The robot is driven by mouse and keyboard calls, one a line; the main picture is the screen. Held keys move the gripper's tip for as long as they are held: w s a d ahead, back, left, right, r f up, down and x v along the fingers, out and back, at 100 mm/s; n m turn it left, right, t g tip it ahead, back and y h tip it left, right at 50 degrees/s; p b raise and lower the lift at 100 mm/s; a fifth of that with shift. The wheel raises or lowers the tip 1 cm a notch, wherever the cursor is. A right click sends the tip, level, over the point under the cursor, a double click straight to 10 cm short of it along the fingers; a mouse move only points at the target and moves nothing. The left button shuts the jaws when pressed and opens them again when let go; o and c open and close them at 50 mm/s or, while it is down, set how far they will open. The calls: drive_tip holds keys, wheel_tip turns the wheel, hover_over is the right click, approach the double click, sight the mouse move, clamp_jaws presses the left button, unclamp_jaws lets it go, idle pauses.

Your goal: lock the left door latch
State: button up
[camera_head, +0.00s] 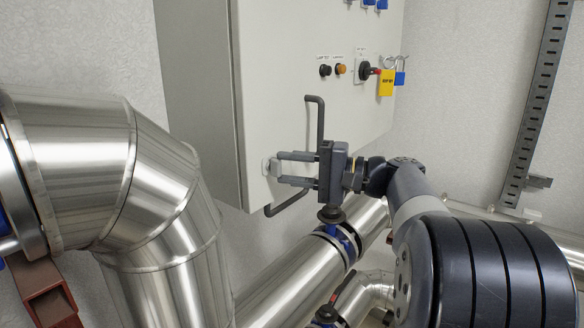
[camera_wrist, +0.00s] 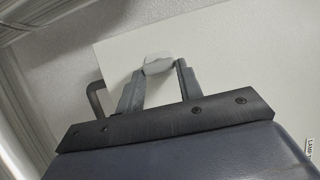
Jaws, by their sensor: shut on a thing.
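The left door latch (camera_head: 269,167) is a small light grey piece on the cabinet front, close to the left edge of the door (camera_head: 272,100). My gripper (camera_head: 279,168) reaches in from the right, with one finger above the latch and one below. In the wrist view, the latch (camera_wrist: 158,65) shows as a rounded pale knob between the fingertips of my gripper (camera_wrist: 158,76). The jaws are shut on it. The fingers hide part of the latch, and its exact turn angle is hard to tell.
A dark bent bar (camera_head: 315,112) runs behind my gripper; I cannot tell its mounting. Large shiny pipes stand at left (camera_head: 165,190) and below (camera_head: 290,275).

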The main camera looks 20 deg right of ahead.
idle(0.5)
drive_tip(key=o, duration=1)
drive_tip(key=shift+d, duration=0.15)
drive_tip(key=b+v, duration=0.2)
drive_tip(key=v, duration=0.8)
drive_tip(key=shift+s+d+f+b, duration=0.1)
drive_tip(key=shift+s+d+b, duration=0.1)
drive_tip(key=shift+s+b, duration=0.1)
drive_tip(key=shift+w+a, duration=0.1)
drive_tip(key=shift+w, duration=0.05)
drive_tip(key=p+x, duration=0.2)
drive_tip(key=x, duration=0.8)
drive_tip(key=shift+w+a+p, duration=0.2)
drive_tip(key=shift+a+p, duration=0.1)
